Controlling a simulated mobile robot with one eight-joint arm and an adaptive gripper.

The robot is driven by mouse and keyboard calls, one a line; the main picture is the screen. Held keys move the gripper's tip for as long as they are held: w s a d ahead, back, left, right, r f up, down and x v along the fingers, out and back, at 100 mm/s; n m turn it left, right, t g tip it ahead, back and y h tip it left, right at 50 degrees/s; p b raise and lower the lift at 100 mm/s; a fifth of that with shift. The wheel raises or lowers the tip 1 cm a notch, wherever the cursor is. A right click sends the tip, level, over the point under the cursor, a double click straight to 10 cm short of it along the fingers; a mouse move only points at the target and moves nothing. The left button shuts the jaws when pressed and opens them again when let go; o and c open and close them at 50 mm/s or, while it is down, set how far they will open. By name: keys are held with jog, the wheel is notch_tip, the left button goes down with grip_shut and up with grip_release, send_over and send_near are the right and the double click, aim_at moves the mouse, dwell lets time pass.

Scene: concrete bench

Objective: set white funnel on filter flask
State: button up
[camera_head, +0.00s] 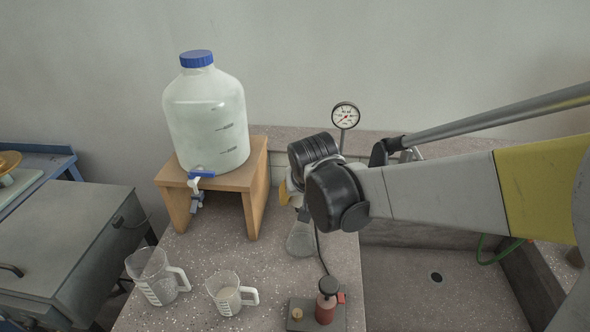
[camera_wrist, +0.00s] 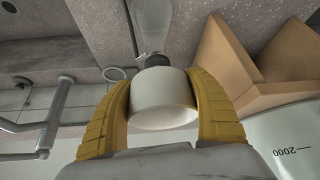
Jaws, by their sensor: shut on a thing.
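The white funnel (camera_wrist: 164,98) sits between the yellow fingers of my gripper (camera_wrist: 161,82) in the wrist view, which are shut on its sides. The filter flask (camera_head: 301,241) stands on the speckled bench in the head view, a clear conical glass just below my wrist. In the wrist view the flask (camera_wrist: 151,25) shows beyond the funnel, roughly in line with it. Whether the funnel touches the flask mouth is hidden.
A large blue-capped carboy (camera_head: 206,118) stands on a wooden stand (camera_head: 254,180) left of the flask. A pressure gauge (camera_head: 345,115) stands behind; a sink (camera_head: 437,290) lies right.

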jog(key=o, duration=1.4)
jog(key=shift+c, duration=0.2)
jog(key=v, duration=1.2)
